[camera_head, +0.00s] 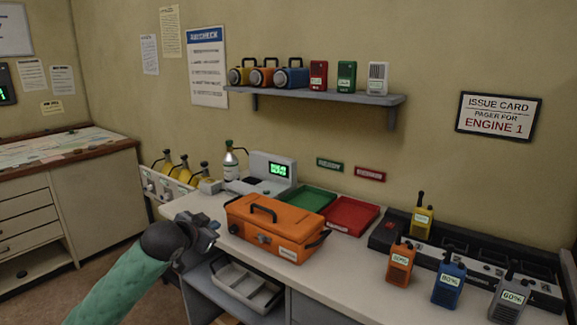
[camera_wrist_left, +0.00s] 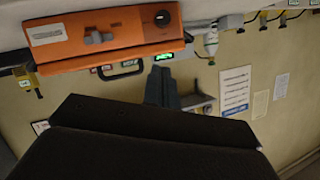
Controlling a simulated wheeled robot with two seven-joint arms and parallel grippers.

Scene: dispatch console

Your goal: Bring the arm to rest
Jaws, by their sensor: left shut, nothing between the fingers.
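My left arm comes in from the lower left in the head view, in a green sleeve. Its gripper (camera_head: 209,230) is shut and empty, just off the counter's front edge and left of the orange case (camera_head: 262,232). The left wrist view is turned over; there the shut fingers (camera_wrist_left: 162,88) point toward the counter, with the orange case (camera_wrist_left: 110,38) beyond them. The case is closed and stands on the white counter (camera_head: 330,280). My right gripper is in neither view.
A green tray (camera_head: 303,199) and a red tray (camera_head: 351,215) lie behind the case. Several radios, one blue (camera_head: 449,284), stand by the charger rack at right. A grey open bin (camera_head: 245,287) sits below the counter. A shelf (camera_head: 320,96) holds lamps and pagers.

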